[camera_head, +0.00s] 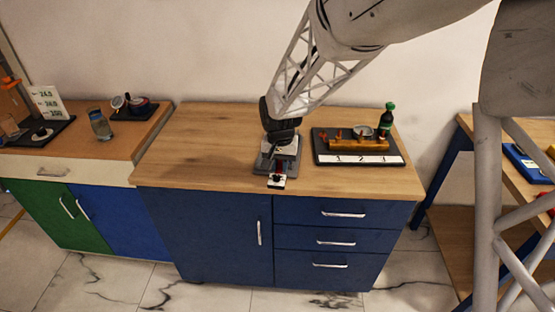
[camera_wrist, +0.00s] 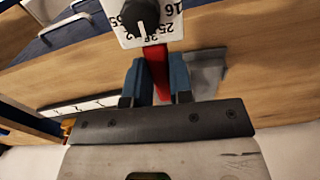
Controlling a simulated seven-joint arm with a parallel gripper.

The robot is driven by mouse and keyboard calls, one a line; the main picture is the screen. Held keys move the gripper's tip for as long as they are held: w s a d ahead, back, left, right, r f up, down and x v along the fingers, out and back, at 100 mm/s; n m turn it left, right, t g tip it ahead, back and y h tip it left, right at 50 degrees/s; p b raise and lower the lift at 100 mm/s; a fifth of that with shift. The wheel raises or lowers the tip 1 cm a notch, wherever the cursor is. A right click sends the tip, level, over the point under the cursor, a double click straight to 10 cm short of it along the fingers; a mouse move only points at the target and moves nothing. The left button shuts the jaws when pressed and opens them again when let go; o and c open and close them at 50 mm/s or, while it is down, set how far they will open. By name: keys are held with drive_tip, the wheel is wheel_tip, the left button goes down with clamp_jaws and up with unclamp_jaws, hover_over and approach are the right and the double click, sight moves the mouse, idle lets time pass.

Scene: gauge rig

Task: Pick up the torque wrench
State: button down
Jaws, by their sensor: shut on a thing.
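My gripper (camera_head: 281,163) points down over the front part of the wooden counter. In the wrist view its two blue-grey fingers (camera_wrist: 157,70) are shut on the red bar of what looks like the torque wrench (camera_wrist: 159,87). A white plate with printed numbers and a black knob (camera_wrist: 140,15) is at the far end of the red bar. In the head view the white end of the wrench (camera_head: 277,183) shows just in front of my gripper, near the counter's front edge. The rest is hidden by my gripper. I cannot tell whether it touches the surface below.
A grey plate (camera_head: 262,164) lies under my gripper. To the right is a dark tray (camera_head: 320,147) with a numbered white strip, a yellow-brown block and a green-capped dark bottle (camera_head: 386,120). A glass (camera_head: 100,125) and gauges stand on the left counter. The counter's left part is clear.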

drive_tip(key=shift+s+d, duration=0.1)
drive_tip(key=shift+s, duration=0.2)
idle(0.4)
drive_tip(key=c, duration=1.7)
unclamp_jaws()
clamp_jaws()
